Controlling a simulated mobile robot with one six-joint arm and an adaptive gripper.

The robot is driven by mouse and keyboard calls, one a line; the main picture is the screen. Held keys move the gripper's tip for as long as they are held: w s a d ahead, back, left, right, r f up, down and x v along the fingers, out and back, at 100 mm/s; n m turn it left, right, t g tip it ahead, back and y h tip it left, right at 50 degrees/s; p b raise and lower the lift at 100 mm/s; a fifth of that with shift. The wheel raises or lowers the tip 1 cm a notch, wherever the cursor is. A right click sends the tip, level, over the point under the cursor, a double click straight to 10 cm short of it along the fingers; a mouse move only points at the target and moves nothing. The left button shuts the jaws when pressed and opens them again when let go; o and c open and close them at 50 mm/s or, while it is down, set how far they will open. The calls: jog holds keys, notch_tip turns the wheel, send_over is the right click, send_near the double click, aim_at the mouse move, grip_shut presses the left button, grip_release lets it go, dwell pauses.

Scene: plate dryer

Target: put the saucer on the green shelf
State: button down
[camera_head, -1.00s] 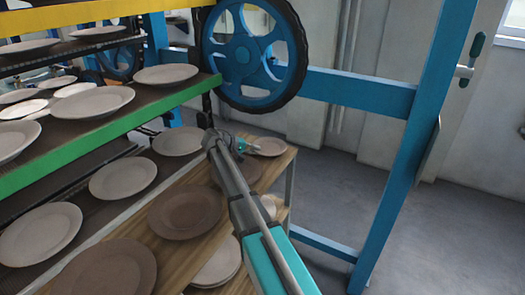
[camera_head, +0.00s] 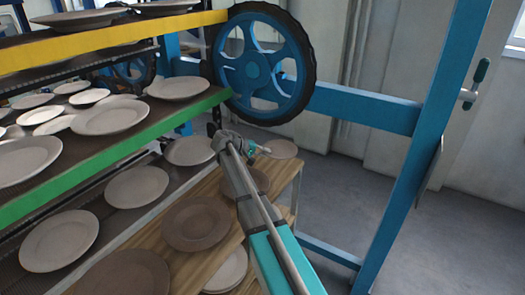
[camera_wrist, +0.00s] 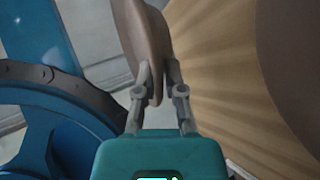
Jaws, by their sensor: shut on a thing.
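A small brown-grey saucer (camera_head: 282,149) is past the far end of my arm in the head view. My gripper (camera_head: 258,150) is shut on its rim. In the wrist view the saucer (camera_wrist: 146,35) stands edge-on between the two fingers of my gripper (camera_wrist: 163,75). Whether the saucer touches the table below cannot be told.
A wooden table (camera_head: 170,258) below holds brown plates, one (camera_head: 197,223) near the middle. A lower rack with plates (camera_head: 137,187) lies under the green shelf. A yellow shelf (camera_head: 80,48) is above. A blue wheel (camera_head: 255,72) and blue post (camera_head: 425,130) stand beyond and right.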

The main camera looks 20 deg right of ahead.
jog(key=s+r+p, duration=0.5)
jog(key=s+r, duration=0.1)
jog(key=s, duration=0.5)
jog(key=shift+a+r, duration=0.15)
jog(key=shift+a, duration=0.1)
jog(key=shift+w, duration=0.1)
dwell(0.7)
